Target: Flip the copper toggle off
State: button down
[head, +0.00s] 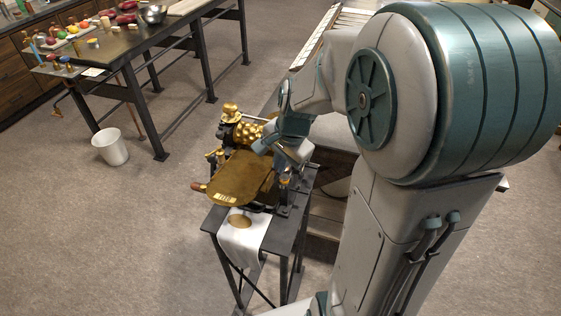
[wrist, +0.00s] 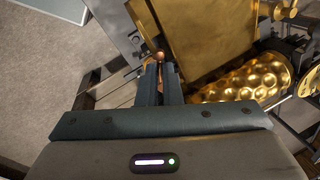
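A small copper-coloured ball (wrist: 160,56), which looks like the knob of the copper toggle, shows at the fingertips in the wrist view. My gripper (wrist: 160,68) has its two fingers close together, with only a thin line between them. The knob is at or just beyond the tips; I cannot tell whether they touch it. In the head view my gripper (head: 266,148) is low over the right side of the brass roller machine (head: 240,178). The toggle cannot be made out there, behind my arm and hand.
A dimpled brass roller (wrist: 245,84) lies right of the fingers, beside a flat brass plate (wrist: 205,35). The machine stands on a dark stand (head: 285,233) with a white cloth (head: 245,248). A white bucket (head: 111,147) and a long bench (head: 150,40) are at the left.

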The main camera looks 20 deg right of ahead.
jog(key=shift+n, duration=0.3)
jog(key=shift+s+d+n+g+y+b, duration=0.1)
jog(key=shift+d+n+g+y+b, duration=0.35)
jog(key=shift+n, duration=1)
jog(key=shift+s+d+n+g+b, duration=0.15)
jog(key=shift+n+b, duration=0.55)
jog(key=shift+n, duration=0.7)
jog(key=shift+w+d+n+g+y+b, duration=0.1)
jog(key=shift+d+n+g+y+b, duration=0.35)
jog(key=shift+n, duration=1)
jog(key=shift+a+r, duration=0.1)
jog(key=shift+a, duration=0.1)
jog(key=c, duration=1.6)
grip_release()
jog(key=b+v, duration=0.1)
jog(key=v, duration=1.2)
jog(key=shift+s+a+r, duration=0.2)
jog(key=shift+r, duration=0.25)
